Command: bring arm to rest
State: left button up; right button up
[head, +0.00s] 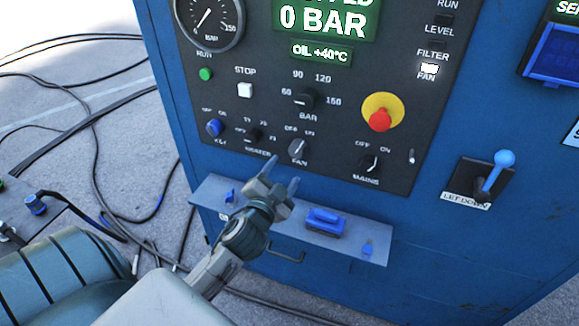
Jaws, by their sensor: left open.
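My left gripper (279,174) is open and empty in the head view. It is in front of the lower part of a blue cabinet, just below the FAN knob (297,148) on the dark control panel (345,60). The picture does not show clearly whether a fingertip touches the panel. My left arm (222,268) comes up from the lower left, over a small grey shelf (370,247) on the cabinet front. My right gripper is not in view.
The shelf carries a blue block-like item (324,222) and small blue pieces. A red emergency button (380,119) and a blue-knobbed LET DOWN lever (497,172) stick out of the blue cabinet (440,235). Black cables (95,150) lie across the floor at left.

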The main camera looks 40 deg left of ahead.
pick_arm(q)
jog(key=shift+v, duration=1.1)
